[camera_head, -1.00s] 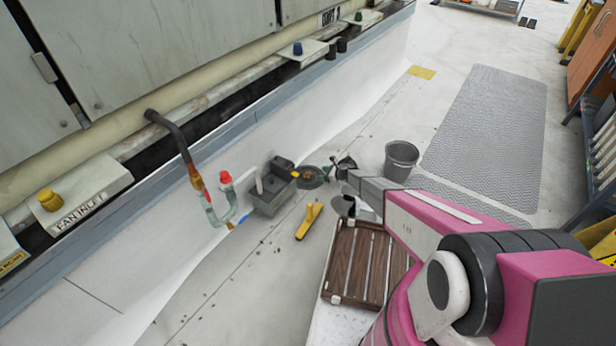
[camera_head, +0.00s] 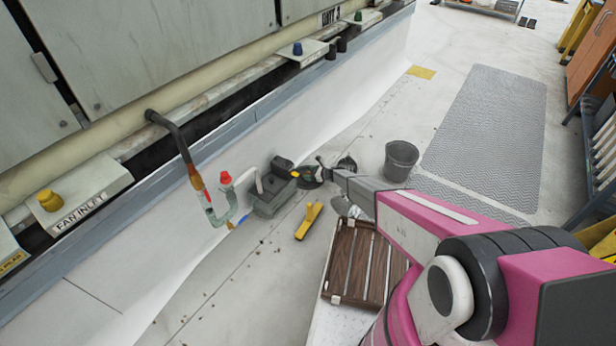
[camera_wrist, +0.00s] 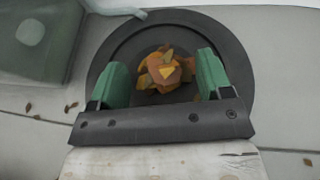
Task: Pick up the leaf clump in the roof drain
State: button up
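The leaf clump (camera_wrist: 165,70), a small heap of orange and brown leaves, sits in the round dark roof drain (camera_wrist: 232,42) in the wrist view. My gripper (camera_wrist: 158,75) is open, with one green finger on each side of the clump in that view. I cannot tell how far above the clump the fingertips are, and no contact shows. In the head view my gripper (camera_head: 322,172) is over the drain (camera_head: 306,182), beside the grey box, and mostly hides the clump.
A grey box (camera_head: 268,200) with pipework stands left of the drain. A yellow tool (camera_head: 308,221) lies in front. A slatted wooden piece (camera_head: 358,262) is nearer.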

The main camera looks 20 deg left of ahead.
jog(key=c, duration=0.9)
jog(key=shift+o, duration=0.2)
jog(key=shift+r, duration=0.15)
